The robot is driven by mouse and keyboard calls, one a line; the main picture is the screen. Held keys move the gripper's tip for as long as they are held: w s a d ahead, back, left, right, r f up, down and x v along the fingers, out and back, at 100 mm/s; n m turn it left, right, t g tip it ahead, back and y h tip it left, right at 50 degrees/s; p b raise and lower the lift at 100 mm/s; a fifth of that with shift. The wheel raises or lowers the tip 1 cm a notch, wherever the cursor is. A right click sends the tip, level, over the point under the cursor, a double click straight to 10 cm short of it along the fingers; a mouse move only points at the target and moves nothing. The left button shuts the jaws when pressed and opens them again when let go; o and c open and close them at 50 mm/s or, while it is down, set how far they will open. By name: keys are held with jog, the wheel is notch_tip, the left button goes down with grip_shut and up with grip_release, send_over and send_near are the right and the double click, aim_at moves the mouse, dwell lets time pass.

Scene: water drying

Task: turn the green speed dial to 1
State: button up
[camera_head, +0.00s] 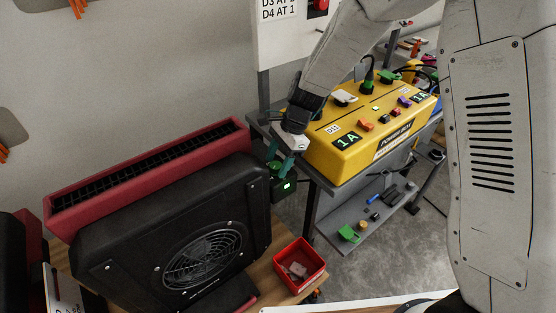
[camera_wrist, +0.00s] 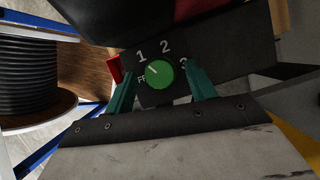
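The round green speed dial (camera_wrist: 159,74) is in the middle of the wrist view, on a dark panel marked with 1, 2, 3 and a partly covered "FF" label. Its small white mark points up and left, between the "FF" label and the 1. My gripper (camera_wrist: 160,71) is open, one teal finger on each side of the dial, with visible gaps. The dial is not clear there.
The black blower (camera_head: 150,235) with a red-rimmed top vent fills the lower left. A yellow power box (camera_head: 350,150) stands on a grey cart just right of my gripper. A red bin (camera_head: 310,262) sits on the wooden surface below. A black cable reel (camera_wrist: 35,70) is at left in the wrist view.

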jog(key=v, duration=0.7)
jog(key=shift+d+r, duration=0.15)
jog(key=shift+r, duration=0.25)
jog(key=s+d+r+n+t+h, duration=0.1)
jog(key=s+d+r+n, duration=0.3)
jog(key=s+d, duration=0.3)
jog(key=s+d+r+n+t+h, duration=0.1)
jog(key=s+d+r+n, duration=0.3)
jog(key=s, duration=0.8)
jog(key=s+d+r+n+t+h, duration=0.1)
jog(key=s+d+r+n, duration=0.3)
jog(key=s+d+r, duration=0.4)
jog(key=shift+s+d+r+n+h, duration=0.4)
jog(key=shift+s+d+h, duration=0.3)
jog(key=shift+s, duration=0.5)
